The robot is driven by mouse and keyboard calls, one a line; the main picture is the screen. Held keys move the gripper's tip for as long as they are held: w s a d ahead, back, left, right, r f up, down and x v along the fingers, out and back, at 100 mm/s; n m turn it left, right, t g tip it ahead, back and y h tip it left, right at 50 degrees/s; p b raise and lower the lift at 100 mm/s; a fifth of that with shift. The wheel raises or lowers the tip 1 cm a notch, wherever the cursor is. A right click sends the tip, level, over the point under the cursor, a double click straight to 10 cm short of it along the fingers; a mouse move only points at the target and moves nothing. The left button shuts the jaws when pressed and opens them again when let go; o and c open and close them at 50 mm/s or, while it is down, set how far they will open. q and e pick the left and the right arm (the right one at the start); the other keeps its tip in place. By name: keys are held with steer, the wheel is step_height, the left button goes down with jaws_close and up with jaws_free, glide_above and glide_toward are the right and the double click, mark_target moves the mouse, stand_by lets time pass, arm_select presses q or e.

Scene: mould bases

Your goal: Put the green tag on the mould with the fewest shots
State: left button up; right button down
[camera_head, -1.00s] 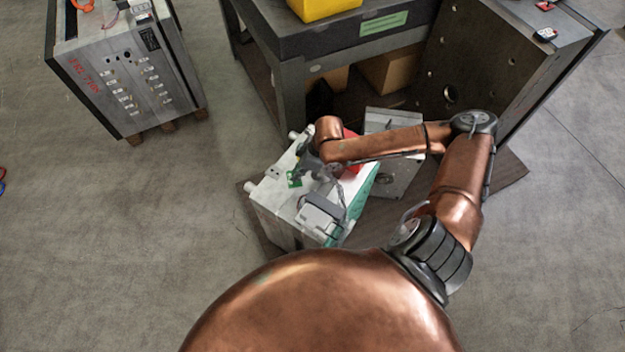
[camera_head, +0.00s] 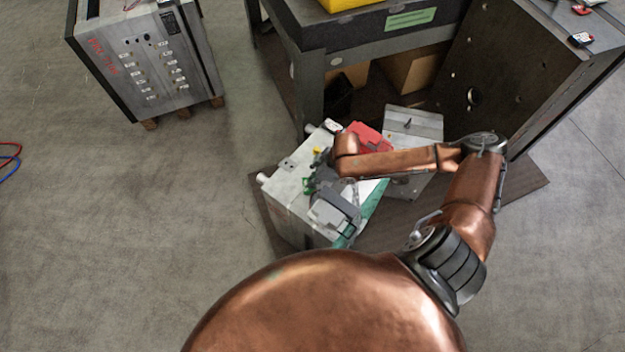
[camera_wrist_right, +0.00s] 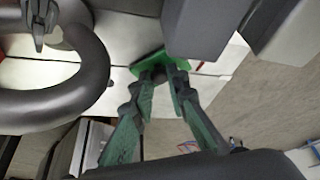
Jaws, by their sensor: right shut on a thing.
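My right gripper (camera_head: 318,182) reaches over the top of a light grey mould (camera_head: 285,178). In the right wrist view its two fingers (camera_wrist_right: 162,78) are shut on the green tag (camera_wrist_right: 150,62), close to the mould's pale top face. I cannot tell whether the tag touches that face. In the head view the tag is a small green patch (camera_head: 309,186), partly hidden by the gripper. A dark grey mould (camera_head: 145,70) with red writing stands at the upper left. A smaller grey mould block (camera_head: 415,122) sits behind the arm. No shot count is readable. My left gripper is out of view.
A red object (camera_head: 370,134) lies beside my forearm. A dark bench (camera_head: 345,35) with a yellow bin (camera_head: 345,3) stands behind, and a large dark plate (camera_head: 495,75) stands at right. Red and blue cables (camera_head: 10,160) lie on the floor at left, where floor is mostly clear.

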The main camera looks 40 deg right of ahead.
steer(key=c, duration=1.9)
jaws_free()
steer(key=shift+f, duration=0.1)
arm_select(q)
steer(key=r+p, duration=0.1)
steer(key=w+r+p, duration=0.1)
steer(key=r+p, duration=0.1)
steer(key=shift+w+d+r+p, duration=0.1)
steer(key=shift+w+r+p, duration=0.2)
steer(key=shift+p, duration=0.05)
arm_select(e)
steer(key=v, duration=1.2)
steer(key=shift+w, duration=0.1)
